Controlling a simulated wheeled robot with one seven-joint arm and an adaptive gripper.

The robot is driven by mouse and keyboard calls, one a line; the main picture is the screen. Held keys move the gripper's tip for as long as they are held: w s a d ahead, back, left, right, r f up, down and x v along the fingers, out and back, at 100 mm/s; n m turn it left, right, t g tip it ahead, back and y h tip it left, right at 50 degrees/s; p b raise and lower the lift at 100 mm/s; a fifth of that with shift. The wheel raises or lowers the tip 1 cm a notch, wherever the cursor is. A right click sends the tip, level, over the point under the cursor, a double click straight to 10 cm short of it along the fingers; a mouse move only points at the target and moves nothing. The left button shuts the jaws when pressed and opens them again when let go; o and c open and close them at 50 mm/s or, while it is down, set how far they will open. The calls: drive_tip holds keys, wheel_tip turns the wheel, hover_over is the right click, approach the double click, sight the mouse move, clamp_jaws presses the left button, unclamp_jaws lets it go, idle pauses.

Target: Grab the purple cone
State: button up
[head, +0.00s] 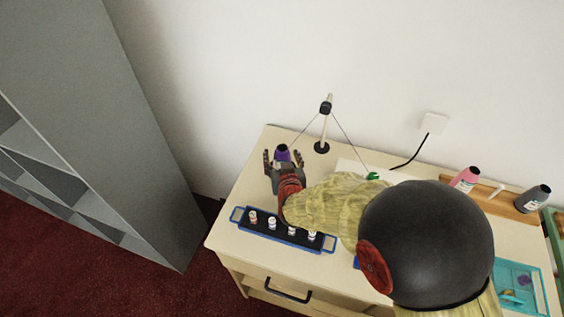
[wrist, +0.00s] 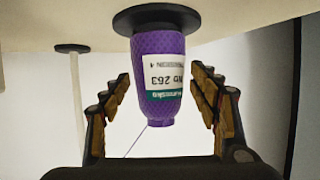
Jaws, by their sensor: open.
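The purple cone (head: 282,155) stands near the back left of the counter, beside the thread stand. In the wrist view, which is upside down, the purple cone (wrist: 160,75) has a white and green label and stands on a black disc (wrist: 130,20). My gripper (head: 283,162) is open, its fingers to either side of the cone in the head view. In the wrist view my gripper (wrist: 163,90) has a finger on each side with a visible gap to the cone. Its palm is apart from the cone.
The thread stand (head: 324,125) rises close behind the cone, with thin threads from its top. A blue tray (head: 236,215) with several small spools lies in front. A pink cone (head: 466,179) and a dark grey cone (head: 534,198) stand at the right. A teal tray (head: 540,285) is far right.

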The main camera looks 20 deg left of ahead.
drive_tip(key=shift+c, duration=1.4)
drive_tip(key=c, duration=1.1)
drive_tip(key=shift+r, duration=0.1)
